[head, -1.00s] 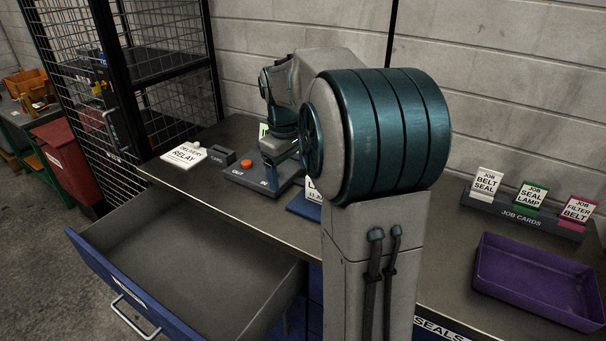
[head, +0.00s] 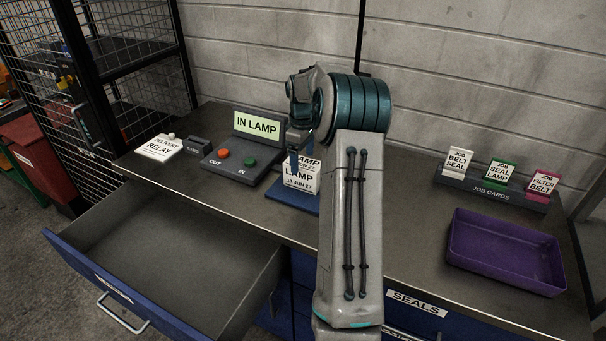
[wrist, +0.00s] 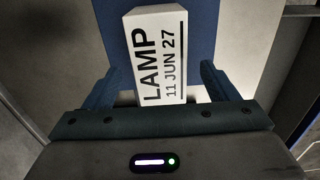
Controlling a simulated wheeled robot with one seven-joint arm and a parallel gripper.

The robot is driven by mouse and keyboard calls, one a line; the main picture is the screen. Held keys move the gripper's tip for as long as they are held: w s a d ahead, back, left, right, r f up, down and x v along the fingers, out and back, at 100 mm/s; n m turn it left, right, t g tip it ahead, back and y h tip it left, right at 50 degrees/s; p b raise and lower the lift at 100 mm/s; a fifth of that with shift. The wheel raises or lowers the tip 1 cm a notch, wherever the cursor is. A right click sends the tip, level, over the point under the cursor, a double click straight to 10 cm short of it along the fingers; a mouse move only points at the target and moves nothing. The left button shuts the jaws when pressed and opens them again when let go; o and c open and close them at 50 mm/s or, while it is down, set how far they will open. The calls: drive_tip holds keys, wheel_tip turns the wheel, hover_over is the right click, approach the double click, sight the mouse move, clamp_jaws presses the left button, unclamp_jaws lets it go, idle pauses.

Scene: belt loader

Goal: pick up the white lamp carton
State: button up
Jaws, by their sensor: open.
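The white lamp carton (head: 300,182), labelled LAMP 11 JUN 27, stands on a blue mat (head: 312,204) on the bench, partly hidden by my arm. A second LAMP label shows just behind its top. My gripper (head: 296,150) is above and close to the carton in the head view; its fingers are hard to make out there. In the wrist view my gripper (wrist: 157,78) is open, with one finger on each side of the carton (wrist: 160,55). A gap shows at both sides, and nothing is held.
Left of the carton is a control box (head: 232,158) with red and green buttons and an IN LAMP display (head: 256,124). A drawer (head: 175,250) stands open in front. A purple tray (head: 505,250) and the job card rack (head: 490,190) are on the right.

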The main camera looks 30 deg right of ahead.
sight(304, 173)
drive_tip(key=f, duration=0.3)
drive_tip(key=f+p, duration=0.1)
drive_tip(key=f, duration=0.2)
drive_tip(key=shift+s+d+f, duration=0.1)
drive_tip(key=shift+s+f, duration=0.1)
drive_tip(key=shift+c, duration=0.3)
drive_tip(key=c, duration=1.2)
